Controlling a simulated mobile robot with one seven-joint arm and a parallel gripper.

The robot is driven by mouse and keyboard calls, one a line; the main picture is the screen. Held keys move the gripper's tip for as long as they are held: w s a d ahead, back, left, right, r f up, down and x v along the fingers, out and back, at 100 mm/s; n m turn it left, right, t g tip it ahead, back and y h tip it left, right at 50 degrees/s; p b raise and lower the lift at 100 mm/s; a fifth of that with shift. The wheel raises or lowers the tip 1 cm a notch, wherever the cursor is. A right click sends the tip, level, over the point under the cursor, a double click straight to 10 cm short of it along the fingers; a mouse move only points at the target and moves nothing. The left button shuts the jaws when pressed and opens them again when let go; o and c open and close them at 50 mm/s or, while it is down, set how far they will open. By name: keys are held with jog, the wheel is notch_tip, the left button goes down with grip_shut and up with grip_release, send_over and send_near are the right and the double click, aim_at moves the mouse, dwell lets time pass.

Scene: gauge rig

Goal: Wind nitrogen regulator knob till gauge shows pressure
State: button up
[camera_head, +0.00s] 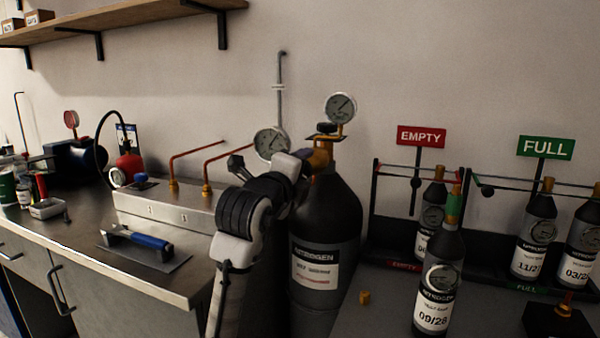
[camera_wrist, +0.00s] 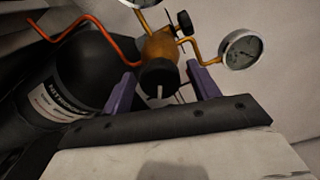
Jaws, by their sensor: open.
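A large dark nitrogen cylinder (camera_head: 335,215) stands upright beside the bench, with a white label. A brass regulator (camera_head: 321,152) sits on its top and carries two round gauges, an upper one (camera_head: 340,106) and a left one (camera_head: 270,144); their readings are too small to tell. In the wrist view, the black regulator knob (camera_wrist: 157,78) with a pale mark faces me, in front of the brass body (camera_wrist: 161,46). My gripper (camera_wrist: 162,70) is open, its purple fingers one on each side of the knob; contact is not visible. One gauge (camera_wrist: 242,48) shows fully there.
At right, a dark table (camera_head: 385,310) bears several small bottles, including a near one (camera_head: 438,280), below EMPTY (camera_head: 421,136) and FULL (camera_head: 546,147) signs.

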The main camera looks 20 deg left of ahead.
jog(key=s+b, duration=0.1)
jog(key=s, duration=1.3)
jog(key=shift+a, duration=0.25)
jog(key=shift+w+r, duration=0.1)
